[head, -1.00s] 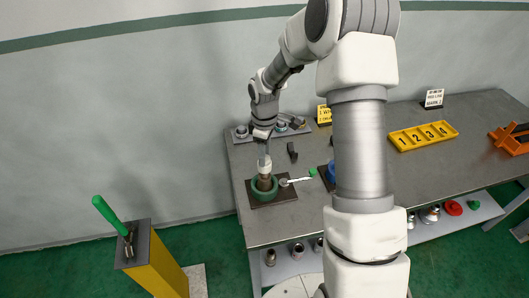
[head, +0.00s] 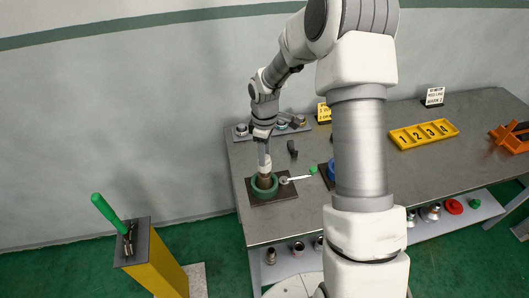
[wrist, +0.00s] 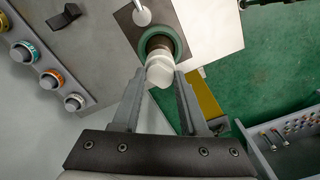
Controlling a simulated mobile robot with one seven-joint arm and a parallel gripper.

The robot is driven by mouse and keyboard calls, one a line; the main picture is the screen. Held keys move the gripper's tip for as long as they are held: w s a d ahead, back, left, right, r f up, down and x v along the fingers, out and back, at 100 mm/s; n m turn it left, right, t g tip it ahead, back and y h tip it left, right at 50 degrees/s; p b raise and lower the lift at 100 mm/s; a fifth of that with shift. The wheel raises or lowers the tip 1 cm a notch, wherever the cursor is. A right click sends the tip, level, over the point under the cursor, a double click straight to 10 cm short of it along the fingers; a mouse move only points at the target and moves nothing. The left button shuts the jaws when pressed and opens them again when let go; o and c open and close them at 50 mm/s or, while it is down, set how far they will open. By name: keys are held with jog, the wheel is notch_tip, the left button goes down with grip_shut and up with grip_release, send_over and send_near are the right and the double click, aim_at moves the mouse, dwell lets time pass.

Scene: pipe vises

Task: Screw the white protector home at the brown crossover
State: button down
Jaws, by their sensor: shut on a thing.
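The white protector (head: 265,163) sits upright on top of the brown crossover (head: 265,181). The crossover stands in a green ring-shaped vise (head: 258,192) on a dark plate at the bench's left end. My gripper (head: 265,152) reaches down from above and is shut on the protector. In the wrist view, the two fingers of my gripper (wrist: 162,76) flank the white protector (wrist: 159,71). The brown crossover (wrist: 159,43) shows just beyond it, inside the green ring (wrist: 179,32). The threads at the joint are hidden.
A black block (head: 292,149) and a rack of round fittings (head: 281,125) stand behind. A yellow numbered tray (head: 424,133) lies farther right. A yellow post (head: 160,268) stands left of the bench.

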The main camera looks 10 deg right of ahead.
jog(key=shift+f+b, duration=0.85)
jog(key=shift+f, duration=0.35)
dwell(0.6)
jog(key=shift+c, duration=1.8)
grip_release()
jog(key=shift+r, duration=0.1)
jog(key=s+r+m+t, duration=0.1)
jog(key=s+r, duration=0.2)
jog(key=r, duration=0.9)
jog(key=s+r+m, duration=0.1)
jog(key=s+r, duration=0.1)
jog(key=r, duration=0.9)
jog(key=s+r+m+t, duration=0.2)
jog(key=s+m, duration=0.2)
jog(key=s, duration=0.6)
jog(key=s+r+m+t, duration=0.2)
jog(key=s+m, duration=0.3)
jog(key=s, duration=0.6)
jog(key=shift+s+r+m+t, duration=0.2)
jog(key=shift+m+t, duration=0.1)
